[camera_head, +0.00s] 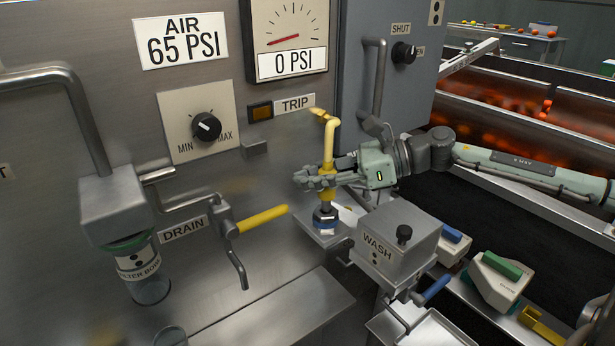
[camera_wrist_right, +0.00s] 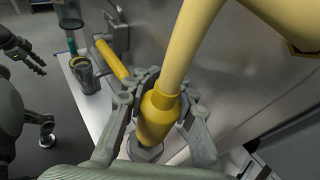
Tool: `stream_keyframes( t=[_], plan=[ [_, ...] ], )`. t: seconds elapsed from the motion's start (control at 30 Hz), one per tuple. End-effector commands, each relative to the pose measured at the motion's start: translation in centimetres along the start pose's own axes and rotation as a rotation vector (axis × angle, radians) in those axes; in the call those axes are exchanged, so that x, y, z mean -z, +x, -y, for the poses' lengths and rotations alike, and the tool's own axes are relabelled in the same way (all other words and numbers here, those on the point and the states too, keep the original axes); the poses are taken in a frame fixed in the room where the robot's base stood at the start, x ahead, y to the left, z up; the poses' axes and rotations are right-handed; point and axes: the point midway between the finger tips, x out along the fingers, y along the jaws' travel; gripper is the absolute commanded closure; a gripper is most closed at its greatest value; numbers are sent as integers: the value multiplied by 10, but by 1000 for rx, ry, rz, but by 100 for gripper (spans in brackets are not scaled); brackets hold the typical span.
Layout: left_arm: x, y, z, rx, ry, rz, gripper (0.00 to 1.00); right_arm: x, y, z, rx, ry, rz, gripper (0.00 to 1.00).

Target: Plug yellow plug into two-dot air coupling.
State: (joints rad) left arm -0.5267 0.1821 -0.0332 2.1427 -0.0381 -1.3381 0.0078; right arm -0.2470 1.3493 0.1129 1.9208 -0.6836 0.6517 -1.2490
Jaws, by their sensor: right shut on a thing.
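The yellow plug (camera_head: 327,184) hangs upright below its yellow hose in the head view. My right gripper (camera_head: 318,181) is shut around it; the wrist view also shows the fingers on both sides of the yellow body (camera_wrist_right: 158,118). No two-dot mark is readable on this fitting. In the wrist view a grey part (camera_wrist_right: 145,150) shows under the plug. My left gripper (camera_wrist_right: 36,61) is far off at the left, its fingers apart and empty.
The WASH box (camera_head: 395,245) with a black knob stands close to the right of the ledge. The DRAIN valve with a yellow handle (camera_head: 262,220) is to the left. The steel panel with TRIP label (camera_head: 295,104) stands behind. Green and blue handled units (camera_head: 500,275) lie right.

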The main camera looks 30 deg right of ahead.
Motion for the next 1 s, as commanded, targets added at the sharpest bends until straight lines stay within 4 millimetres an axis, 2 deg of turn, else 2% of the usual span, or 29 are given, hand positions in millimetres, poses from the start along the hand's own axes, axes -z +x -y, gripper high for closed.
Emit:
stream_keyframes(
  t=[1.0],
  plan=[
    [-5, 20, -4, 0, -1, 0, 63, 25, 8, 0, 0, 0, 1, 100]
  ],
)
